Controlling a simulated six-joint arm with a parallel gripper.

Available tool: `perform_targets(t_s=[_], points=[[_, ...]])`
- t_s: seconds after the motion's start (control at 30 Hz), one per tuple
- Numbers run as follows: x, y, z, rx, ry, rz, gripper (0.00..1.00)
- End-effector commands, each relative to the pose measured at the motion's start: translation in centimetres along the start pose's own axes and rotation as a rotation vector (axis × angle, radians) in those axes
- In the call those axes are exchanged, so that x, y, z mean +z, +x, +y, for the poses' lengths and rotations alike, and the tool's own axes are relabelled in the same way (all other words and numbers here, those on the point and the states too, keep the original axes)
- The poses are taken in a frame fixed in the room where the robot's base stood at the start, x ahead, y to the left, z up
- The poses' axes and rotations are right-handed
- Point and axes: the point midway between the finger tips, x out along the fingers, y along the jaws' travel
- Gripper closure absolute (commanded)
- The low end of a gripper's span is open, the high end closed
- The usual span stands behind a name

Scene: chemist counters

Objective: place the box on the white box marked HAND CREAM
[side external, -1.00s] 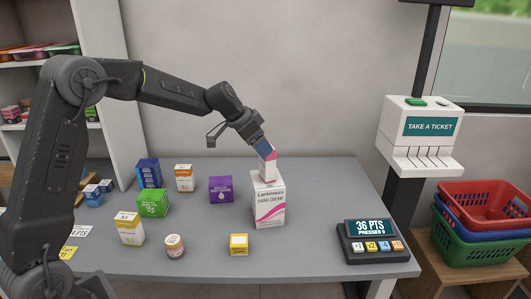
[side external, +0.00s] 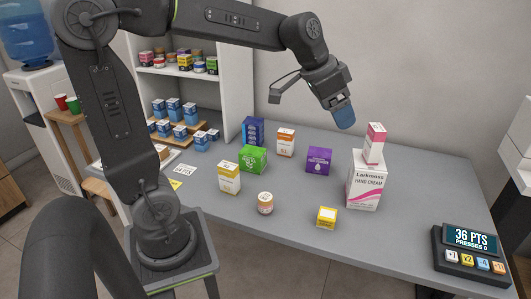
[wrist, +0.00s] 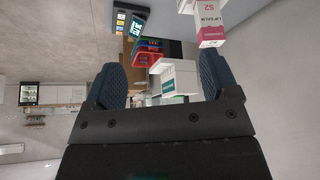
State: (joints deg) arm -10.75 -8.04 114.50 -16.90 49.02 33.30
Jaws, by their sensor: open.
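A small pink and white box (side external: 374,143) stands upright on top of the white box marked HAND CREAM (side external: 366,185) on the grey counter.
A purple box (side external: 318,160), green box (side external: 253,158), orange and white box (side external: 286,142), blue box (side external: 252,131), yellow and white box (side external: 229,177), small jar (side external: 265,203) and yellow box (side external: 327,217) stand on the counter. A points display (side external: 468,246) sits at right.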

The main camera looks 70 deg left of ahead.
Motion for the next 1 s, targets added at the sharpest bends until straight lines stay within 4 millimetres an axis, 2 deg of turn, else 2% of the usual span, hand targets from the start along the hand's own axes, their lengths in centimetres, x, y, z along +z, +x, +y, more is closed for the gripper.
perform_targets(t_s=[0.03, 0.2, 0.3, 0.4, 0.5, 0.6, 1.0], points=[[2.0, -1.3, 1.8, -0.014, -0.015, -0.002, 0.19], [9.1, -3.4, 5.7, -0.071, -0.102, -0.013, 0.19], [12.6, -3.8, 6.9, -0.100, -0.148, -0.011, 0.19], [15.1, -3.8, 7.6, -0.121, -0.183, -0.007, 0.19], [16.5, -3.7, 7.8, -0.134, -0.204, -0.004, 0.19], [17.0, -3.6, 7.9, -0.138, -0.212, -0.004, 0.19], [16.9, -3.6, 7.9, -0.138, -0.213, -0.004, 0.19]])
